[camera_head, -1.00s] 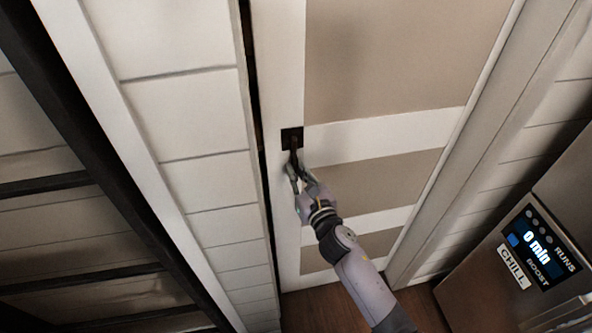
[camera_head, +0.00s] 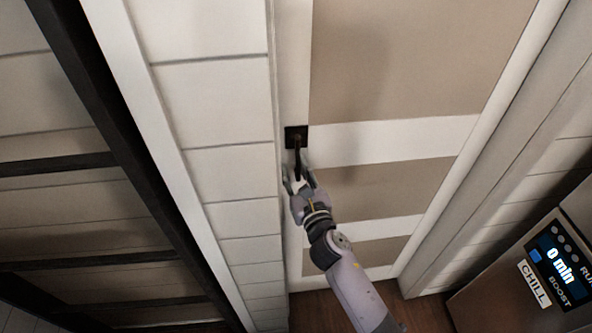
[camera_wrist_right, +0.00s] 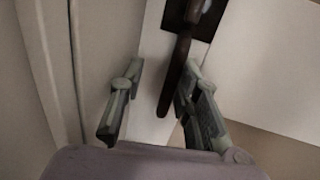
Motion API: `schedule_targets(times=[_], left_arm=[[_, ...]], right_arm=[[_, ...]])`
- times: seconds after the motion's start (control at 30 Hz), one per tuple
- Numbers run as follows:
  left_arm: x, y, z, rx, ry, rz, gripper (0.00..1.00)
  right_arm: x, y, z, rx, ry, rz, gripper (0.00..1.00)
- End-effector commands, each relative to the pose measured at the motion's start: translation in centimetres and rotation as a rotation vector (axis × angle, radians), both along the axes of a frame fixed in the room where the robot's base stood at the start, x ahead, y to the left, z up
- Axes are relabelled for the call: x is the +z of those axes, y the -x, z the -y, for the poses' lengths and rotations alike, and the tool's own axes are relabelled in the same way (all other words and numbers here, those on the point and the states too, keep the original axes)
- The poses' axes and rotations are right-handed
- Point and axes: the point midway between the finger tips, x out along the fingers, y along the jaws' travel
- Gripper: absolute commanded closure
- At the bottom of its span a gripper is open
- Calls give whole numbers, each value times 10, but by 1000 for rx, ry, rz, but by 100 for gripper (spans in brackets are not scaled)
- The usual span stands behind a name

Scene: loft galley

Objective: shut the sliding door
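The sliding door (camera_head: 390,140) is white with beige panels. A dark handle (camera_head: 303,155) hangs from a square black plate near its left edge. No dark gap shows between that edge and the white plank wall (camera_head: 232,170). My right gripper (camera_head: 299,182) is at the lower end of the handle. In the right wrist view, its fingers (camera_wrist_right: 160,85) are apart, with the handle (camera_wrist_right: 174,82) between them, close to the right finger. I cannot tell whether they touch. My left gripper is not in view.
A steel appliance with a lit display (camera_head: 558,262) stands at the lower right. A dark-framed shelf or rack (camera_head: 85,165) is at the left. Brown wooden floor (camera_head: 330,311) shows at the bottom.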

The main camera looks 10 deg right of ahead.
Motion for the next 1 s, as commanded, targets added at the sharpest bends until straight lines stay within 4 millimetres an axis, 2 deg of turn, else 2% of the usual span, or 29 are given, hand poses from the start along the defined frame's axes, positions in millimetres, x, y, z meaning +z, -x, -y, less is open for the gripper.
schedule_targets(times=[0.23,0.37,0.8,1.0], left_arm=[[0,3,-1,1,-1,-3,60],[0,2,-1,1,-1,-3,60],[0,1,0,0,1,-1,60],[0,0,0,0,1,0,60]], right_arm=[[0,0,2,-3,2,1,69],[-1,9,4,-3,2,-1,69],[-1,91,19,-3,1,-3,69],[-1,111,23,-2,-1,-1,69]])
